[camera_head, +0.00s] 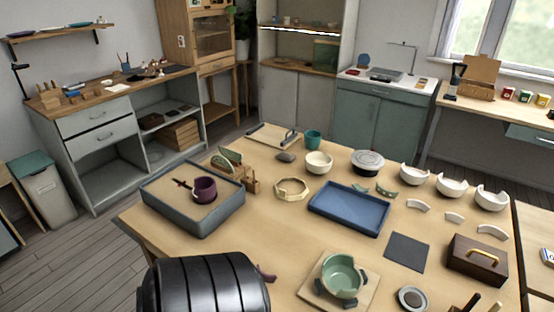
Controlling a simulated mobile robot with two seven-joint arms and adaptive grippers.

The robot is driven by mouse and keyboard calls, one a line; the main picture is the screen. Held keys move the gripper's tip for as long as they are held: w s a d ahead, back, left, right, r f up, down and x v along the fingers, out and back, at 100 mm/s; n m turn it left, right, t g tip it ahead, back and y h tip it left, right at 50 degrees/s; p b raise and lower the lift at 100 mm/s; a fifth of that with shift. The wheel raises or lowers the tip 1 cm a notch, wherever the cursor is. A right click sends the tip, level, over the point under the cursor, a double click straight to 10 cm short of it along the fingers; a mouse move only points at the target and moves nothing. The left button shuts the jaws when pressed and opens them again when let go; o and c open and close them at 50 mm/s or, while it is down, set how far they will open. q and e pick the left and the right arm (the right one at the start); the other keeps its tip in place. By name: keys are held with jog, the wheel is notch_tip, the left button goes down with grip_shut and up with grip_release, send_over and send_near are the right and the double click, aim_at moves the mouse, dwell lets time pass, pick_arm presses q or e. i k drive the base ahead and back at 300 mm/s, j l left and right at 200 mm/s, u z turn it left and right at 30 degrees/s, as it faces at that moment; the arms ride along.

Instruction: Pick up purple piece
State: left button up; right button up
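A small dark purple piece (266,273) lies on the wooden table, just right of a black ribbed part of my own body that hides some of it. A dark purple cup (204,189) sits in a grey sand-filled tray (187,226) at the table's left. A brown stick-like thing lies beside the cup. Neither gripper shows, so I cannot see their fingers or whether they hold anything.
A green broken bowl (342,275) stands on a board at the front. A blue tray (349,209) lies mid-table. Several white broken bowls (452,187) and a dark wooden box (477,259) are at the right. Bare tabletop (268,232) lies between the grey and blue trays.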

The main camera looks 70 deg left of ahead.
aim_at(267, 278)
jog(key=i+u, duration=0.15)
jog(key=u, duration=0.3)
jog(key=i+l+u, duration=0.1)
jog(key=u, duration=0.35)
jog(key=i, duration=0.1)
